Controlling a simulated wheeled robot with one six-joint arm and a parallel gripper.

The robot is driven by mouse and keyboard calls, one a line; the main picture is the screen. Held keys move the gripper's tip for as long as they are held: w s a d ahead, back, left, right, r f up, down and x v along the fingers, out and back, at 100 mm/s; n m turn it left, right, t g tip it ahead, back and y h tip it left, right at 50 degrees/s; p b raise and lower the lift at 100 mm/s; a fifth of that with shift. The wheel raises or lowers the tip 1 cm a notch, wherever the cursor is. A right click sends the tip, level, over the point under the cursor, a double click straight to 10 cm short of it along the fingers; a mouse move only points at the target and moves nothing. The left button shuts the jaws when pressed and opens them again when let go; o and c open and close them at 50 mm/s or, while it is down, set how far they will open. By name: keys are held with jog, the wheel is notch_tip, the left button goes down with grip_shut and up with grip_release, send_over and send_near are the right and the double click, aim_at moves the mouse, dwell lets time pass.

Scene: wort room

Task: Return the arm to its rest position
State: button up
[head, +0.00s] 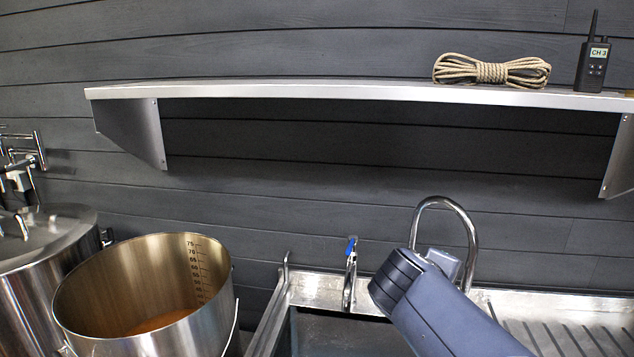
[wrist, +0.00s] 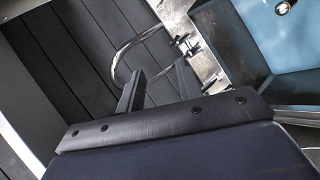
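My arm shows in the head view, raised in front of the sink (head: 305,290) and partly covering its tall curved faucet (head: 470,225). My gripper (wrist: 160,82) shows in the wrist view. Its two dark fingers stand apart with nothing between them, so it is open and empty. The fingers cannot be made out in the head view, where the arm's own links hide them. In the wrist view the curved faucet (wrist: 124,50) appears beyond the fingers, and I cannot tell how far off it is.
A steel shelf (head: 300,90) spans the wall, holding a coiled rope (head: 490,72) and a radio (head: 594,65). An open steel pot (head: 160,338) stands left of the sink, beside a closed steel vessel (head: 40,260). A small blue-handled tap (head: 350,270) rises behind the basin.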

jog(key=shift+s+r+m+y, duration=0.2)
jog(key=shift+s+m, duration=0.1)
jog(key=shift+s, duration=0.15)
jog(key=shift+s+r+m+y, duration=0.1)
jog(key=shift+s+m+y, duration=0.15)
jog(key=shift+s, duration=0.2)
jog(key=shift+a, duration=0.1)
